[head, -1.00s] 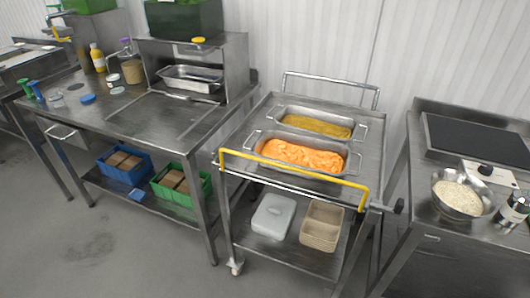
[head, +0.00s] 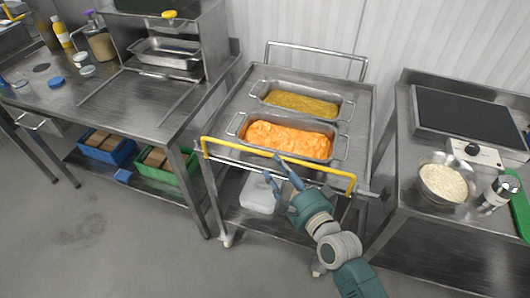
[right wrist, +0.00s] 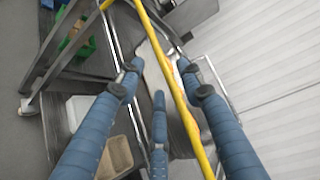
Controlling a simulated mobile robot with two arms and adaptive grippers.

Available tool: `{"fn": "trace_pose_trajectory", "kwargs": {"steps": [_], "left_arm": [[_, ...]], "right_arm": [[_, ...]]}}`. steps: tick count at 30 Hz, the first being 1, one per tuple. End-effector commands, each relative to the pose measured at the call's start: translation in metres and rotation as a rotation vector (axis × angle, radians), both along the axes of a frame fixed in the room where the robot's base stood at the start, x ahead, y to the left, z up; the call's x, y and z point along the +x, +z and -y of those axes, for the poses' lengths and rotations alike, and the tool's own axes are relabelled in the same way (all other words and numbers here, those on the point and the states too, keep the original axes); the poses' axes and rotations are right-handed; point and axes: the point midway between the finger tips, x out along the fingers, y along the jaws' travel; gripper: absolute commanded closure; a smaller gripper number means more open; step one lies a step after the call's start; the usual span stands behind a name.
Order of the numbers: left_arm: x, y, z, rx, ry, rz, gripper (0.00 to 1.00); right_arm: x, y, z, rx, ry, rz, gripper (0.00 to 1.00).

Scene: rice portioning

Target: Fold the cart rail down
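The cart (head: 228,112) stands in the middle of the head view. Its yellow rail (head: 232,150) is raised along the near edge, a little above the cart top. My right gripper (head: 279,170) is in front of the rail, near its middle, with its fingers spread open. In the right wrist view the yellow rail (right wrist: 175,83) crosses between the open fingers of the right gripper (right wrist: 155,75). I cannot tell whether any finger touches it. My left gripper is not in view.
Two metal pans, one with orange food (head: 288,140) and one with yellow food (head: 300,103), sit on the cart. A white-lidded box (head: 258,196) is on the lower shelf. A steel table (head: 120,105) stands left; a counter with a rice bowl (head: 443,184) stands right.

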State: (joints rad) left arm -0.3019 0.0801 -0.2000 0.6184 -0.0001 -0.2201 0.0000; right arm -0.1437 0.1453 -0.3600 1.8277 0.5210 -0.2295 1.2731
Motion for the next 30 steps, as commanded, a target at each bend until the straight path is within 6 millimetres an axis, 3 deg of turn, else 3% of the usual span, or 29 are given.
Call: {"fn": "trace_pose_trajectory", "kwargs": {"steps": [3, 10, 23, 29, 30], "left_arm": [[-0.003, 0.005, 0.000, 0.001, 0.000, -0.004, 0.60], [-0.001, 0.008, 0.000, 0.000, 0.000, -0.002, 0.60], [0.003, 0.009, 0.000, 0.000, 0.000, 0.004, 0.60], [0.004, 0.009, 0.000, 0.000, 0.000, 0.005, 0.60], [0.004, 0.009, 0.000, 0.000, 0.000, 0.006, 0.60]], "right_arm": [[0.023, -0.001, -0.012, -0.001, 0.000, 0.002, 0.63], [0.053, -0.007, -0.027, -0.002, 0.000, 0.001, 0.63], [0.063, -0.010, -0.033, -0.003, 0.001, 0.000, 0.63], [0.063, -0.010, -0.033, -0.003, 0.000, 0.000, 0.99], [0.063, -0.010, -0.033, -0.003, 0.000, 0.000, 1.00]]}}
